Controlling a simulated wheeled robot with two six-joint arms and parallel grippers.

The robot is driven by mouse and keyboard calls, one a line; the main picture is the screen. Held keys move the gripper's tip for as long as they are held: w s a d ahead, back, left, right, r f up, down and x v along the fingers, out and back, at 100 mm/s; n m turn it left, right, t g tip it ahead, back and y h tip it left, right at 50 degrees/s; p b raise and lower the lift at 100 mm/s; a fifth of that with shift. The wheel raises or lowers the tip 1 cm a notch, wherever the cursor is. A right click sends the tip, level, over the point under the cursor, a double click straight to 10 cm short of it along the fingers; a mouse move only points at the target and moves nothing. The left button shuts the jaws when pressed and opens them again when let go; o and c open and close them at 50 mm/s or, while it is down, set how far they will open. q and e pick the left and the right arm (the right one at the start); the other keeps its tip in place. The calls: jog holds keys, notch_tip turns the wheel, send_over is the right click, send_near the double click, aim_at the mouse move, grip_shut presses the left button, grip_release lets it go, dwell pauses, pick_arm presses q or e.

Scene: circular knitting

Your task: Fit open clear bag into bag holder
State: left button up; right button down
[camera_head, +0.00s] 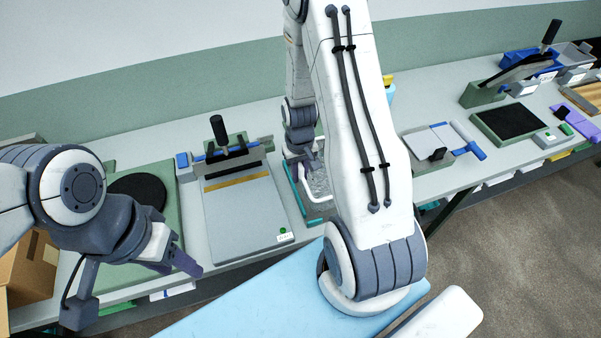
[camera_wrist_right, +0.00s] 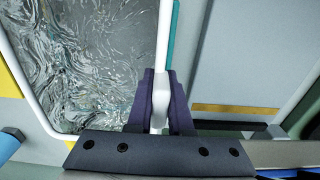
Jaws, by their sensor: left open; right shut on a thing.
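The clear bag (camera_head: 319,182) is crinkled see-through film framed by a white rounded rim, and my right arm partly hides it. The film (camera_wrist_right: 95,65) also fills the left of the right wrist view. My right gripper (camera_head: 304,160) is shut on one straight side of the white rim (camera_wrist_right: 165,40); its purple fingers (camera_wrist_right: 162,88) close around that bar. A teal edge (camera_head: 291,195), perhaps the bag holder, shows beside and under the rim; how the rim sits against it I cannot tell. My left gripper (camera_head: 186,262) is open and empty, in front of the bench at the left.
A grey flat-bed press (camera_head: 240,215) with a black handle stands left of the bag. A black disc (camera_head: 138,190) on a green base is further left, with a cardboard box (camera_head: 30,268) below. A clipboard-like tool (camera_head: 440,140) lies right of my arm.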

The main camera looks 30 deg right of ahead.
aim_at(300, 185)
jog(key=shift+f+b, duration=1.45)
jog(key=shift+f, duration=0.45)
jog(key=c, duration=0.8)
grip_release()
jog(key=shift+o, duration=0.2)
jog(key=shift+r, duration=0.1)
notch_tip(300, 185, up, 10)
jog(key=shift+r+b, duration=0.2)
jog(key=shift+b, duration=0.6)
jog(key=s+a+r+n+b, duration=0.1)
jog(key=s+a+r+n, duration=0.2)
jog(key=a, duration=0.5)
jog(key=s+a+r+n+b, duration=0.1)
jog(key=s+a+r+n, duration=0.15)
jog(key=a, duration=0.55)
jog(key=s+a+r+n, duration=0.1)
jog(key=s+a+n, duration=0.1)
jog(key=s, duration=0.4)
jog(key=s+a+n+y+b, duration=0.1)
jog(key=s+a+n, duration=0.1)
jog(key=s+a, duration=0.3)
jog(key=shift+s+r, duration=0.4)
jog(key=shift+s, duration=0.3)
